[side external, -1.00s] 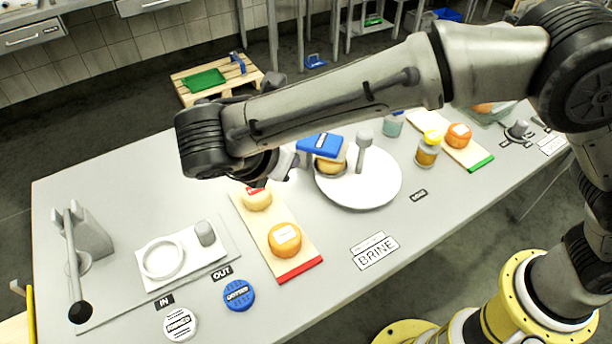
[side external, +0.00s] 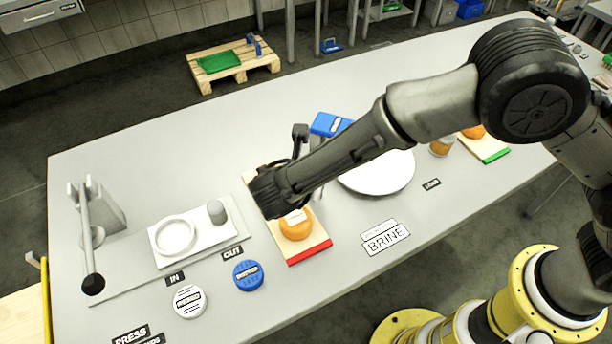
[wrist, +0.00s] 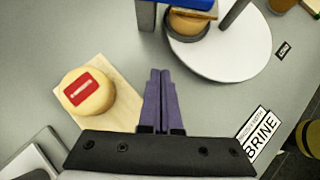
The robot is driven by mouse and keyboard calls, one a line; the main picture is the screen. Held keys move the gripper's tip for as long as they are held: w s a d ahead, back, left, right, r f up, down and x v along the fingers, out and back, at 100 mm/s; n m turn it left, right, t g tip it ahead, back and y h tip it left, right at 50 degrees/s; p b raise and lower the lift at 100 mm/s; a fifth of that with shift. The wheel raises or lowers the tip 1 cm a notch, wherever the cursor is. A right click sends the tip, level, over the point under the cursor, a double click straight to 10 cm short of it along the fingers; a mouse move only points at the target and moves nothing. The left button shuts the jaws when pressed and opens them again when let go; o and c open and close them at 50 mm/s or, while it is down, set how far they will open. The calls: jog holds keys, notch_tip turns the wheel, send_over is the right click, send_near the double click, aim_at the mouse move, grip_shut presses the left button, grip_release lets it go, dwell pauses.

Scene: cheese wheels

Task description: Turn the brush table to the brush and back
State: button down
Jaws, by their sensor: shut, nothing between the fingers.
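The brush table is a white round disc (side external: 388,174), which also shows in the wrist view (wrist: 245,66). The blue brush (side external: 330,123) stands over its far left part. In the wrist view, an orange-brown cheese (wrist: 188,24) sits on the disc under the blue brush (wrist: 195,4). A grey upright peg (wrist: 236,12) rises from the disc to the right of this cheese. My gripper (wrist: 160,72) is shut and empty, apart from the disc, between it and a pale cheese on a board. In the side view my arm hides the fingers, the peg and the cheese on the disc.
The red-ended board (side external: 308,252) carries an orange cheese (side external: 295,224) and a pale, red-labelled cheese (wrist: 88,92). A BRINE sign (side external: 386,238) lies in front of the disc. A white tray (side external: 188,238) and a lever press (side external: 92,225) stand at the left. A green-ended board (side external: 493,154) lies right.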

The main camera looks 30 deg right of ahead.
jog(key=w+d, duration=0.2)
jog(key=shift+w+d+f, duration=0.3)
jog(key=shift+d+f, duration=0.1)
jog(key=shift+w+d, duration=0.35)
jog(key=shift+d, duration=0.05)
jog(key=shift+w+d, duration=0.4)
jog(key=shift+w, duration=0.2)
